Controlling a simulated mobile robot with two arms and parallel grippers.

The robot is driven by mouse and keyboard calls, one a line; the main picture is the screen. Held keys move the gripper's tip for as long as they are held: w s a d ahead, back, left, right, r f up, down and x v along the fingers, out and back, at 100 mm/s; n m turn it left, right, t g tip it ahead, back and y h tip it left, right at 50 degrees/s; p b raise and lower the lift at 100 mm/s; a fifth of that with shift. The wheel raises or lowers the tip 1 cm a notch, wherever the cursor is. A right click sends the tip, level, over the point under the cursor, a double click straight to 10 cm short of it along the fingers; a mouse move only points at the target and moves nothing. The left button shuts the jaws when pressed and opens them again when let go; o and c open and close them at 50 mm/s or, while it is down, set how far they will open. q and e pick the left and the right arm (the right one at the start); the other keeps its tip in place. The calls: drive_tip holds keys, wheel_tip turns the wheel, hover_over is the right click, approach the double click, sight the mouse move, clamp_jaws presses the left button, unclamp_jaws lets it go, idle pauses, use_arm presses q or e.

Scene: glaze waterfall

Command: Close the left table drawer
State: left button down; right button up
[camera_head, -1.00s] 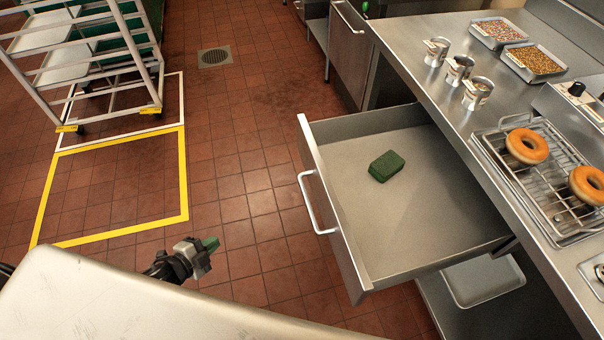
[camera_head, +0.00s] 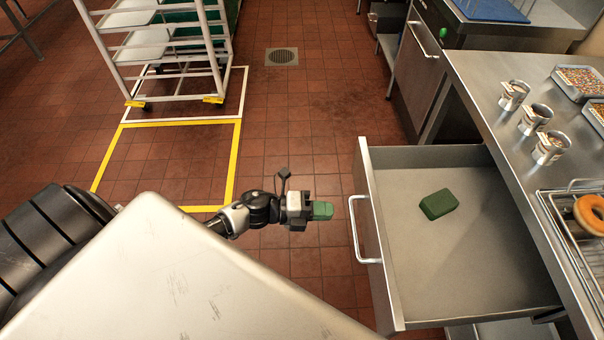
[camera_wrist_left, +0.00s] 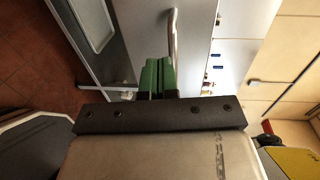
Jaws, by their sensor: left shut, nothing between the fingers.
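The metal table drawer (camera_head: 408,214) stands pulled out from the steel counter, with a green block (camera_head: 439,204) lying inside it. Its pale bar handle (camera_head: 357,230) faces left, towards my left gripper. My left gripper (camera_head: 322,210) has green fingertips, is shut and empty, and is a short way left of the handle in the head view. In the left wrist view the shut green fingers (camera_wrist_left: 158,76) point at the drawer front, with the handle (camera_wrist_left: 174,38) just beyond them. I cannot tell any contact. My right gripper is not in view.
A white wheeled rack (camera_head: 160,50) stands at upper left by a yellow floor outline. The steel counter (camera_head: 480,85) at right carries metal cups (camera_head: 534,118), trays of sprinkles and a donut rack. A floor drain (camera_head: 282,56) lies at the back. The tiled floor left of the drawer is open.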

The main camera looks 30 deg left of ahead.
use_arm(q)
drive_tip(key=w+d, duration=0.1)
drive_tip(key=d, duration=0.1)
drive_tip(key=shift+w+d+r+p, duration=0.3)
drive_tip(key=shift+w+d+r, duration=0.05)
drive_tip(key=shift+w, duration=0.05)
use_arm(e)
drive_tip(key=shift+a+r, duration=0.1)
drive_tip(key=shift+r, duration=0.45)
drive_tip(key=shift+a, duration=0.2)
